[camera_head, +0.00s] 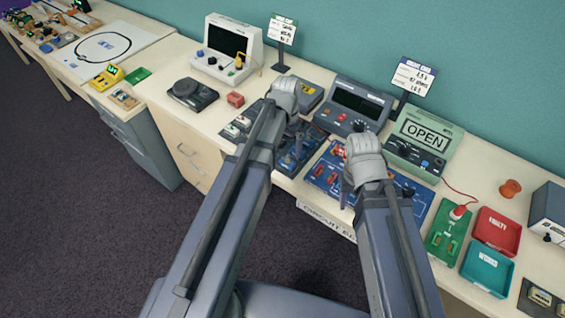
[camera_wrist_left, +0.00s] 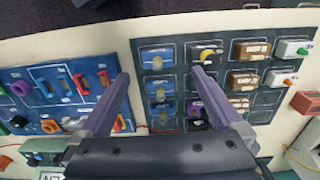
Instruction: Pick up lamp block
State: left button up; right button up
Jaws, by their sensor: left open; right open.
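A dark compartment tray (camera_wrist_left: 222,70) lies under my left gripper (camera_wrist_left: 160,76) in the left wrist view. It holds blue blocks (camera_wrist_left: 158,56), brown blocks (camera_wrist_left: 250,50), white blocks (camera_wrist_left: 290,48) and a block with a yellow part (camera_wrist_left: 208,54). I cannot tell for certain which is the lamp block. My left gripper is open and empty. One finger reaches over the edge of the blue circuit board (camera_wrist_left: 62,88), the other over the tray. My right gripper (camera_head: 346,190) is open above the blue circuit board in the head view; the arms partly hide board and tray.
A red block (camera_head: 235,99) and a dark round device (camera_head: 190,93) stand left of the tray. Meters, including one reading OPEN (camera_head: 424,140), line the back. Red (camera_head: 497,230) and teal (camera_head: 487,266) bins stand at the right. The bench front edge is near my arms.

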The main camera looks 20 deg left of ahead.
aim_at(288, 156)
pick_arm(q)
notch_tip(288, 156, down, 2)
jog(key=shift+f+b, duration=0.2)
jog(key=shift+b, duration=0.65)
pick_arm(e)
notch_tip(288, 156, down, 2)
jog(key=shift+f, duration=0.15)
pick_arm(q)
jog(key=shift+r, duration=0.1)
jog(key=f+b, duration=0.5)
jog(key=shift+d+f, duration=0.15)
jog(key=shift+d, duration=0.1)
pick_arm(e)
notch_tip(288, 156, down, 5)
jog(key=shift+f, duration=0.1)
pick_arm(q)
jog(key=c, duration=1.4)
